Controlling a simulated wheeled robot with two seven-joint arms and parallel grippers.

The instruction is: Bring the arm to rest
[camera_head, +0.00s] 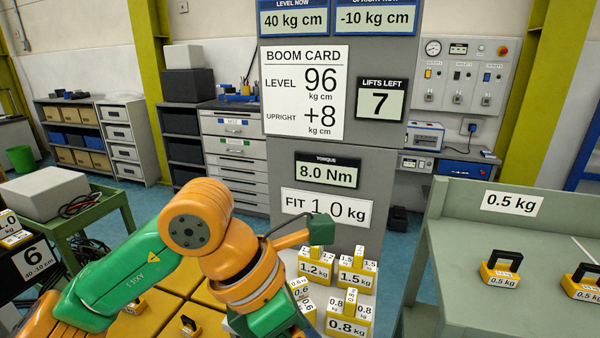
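An orange and green arm of mine comes in from the lower left, bends at an orange joint and runs down out of the bottom edge; its gripper does not show. My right gripper is not in view. The boom card (304,92) reads level 96 kg cm and upright +8 kg cm. Displays above read 40 kg cm (293,18) and -10 kg cm (374,17). Yellow-and-white weights marked 1.2 kg (315,270), 1.5 kg (356,279), 0.8 kg (347,328) and 0.6 (301,293) stand beyond the arm.
Other signs read lifts left 7 (380,101), torque 8.0 Nm (327,173) and fit 1.0 kg (327,207). A grey-green bench (470,230) at right bears two 0.5 kg weights (499,279). A green table (60,220) and a card marked 6 (34,260) are at left.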

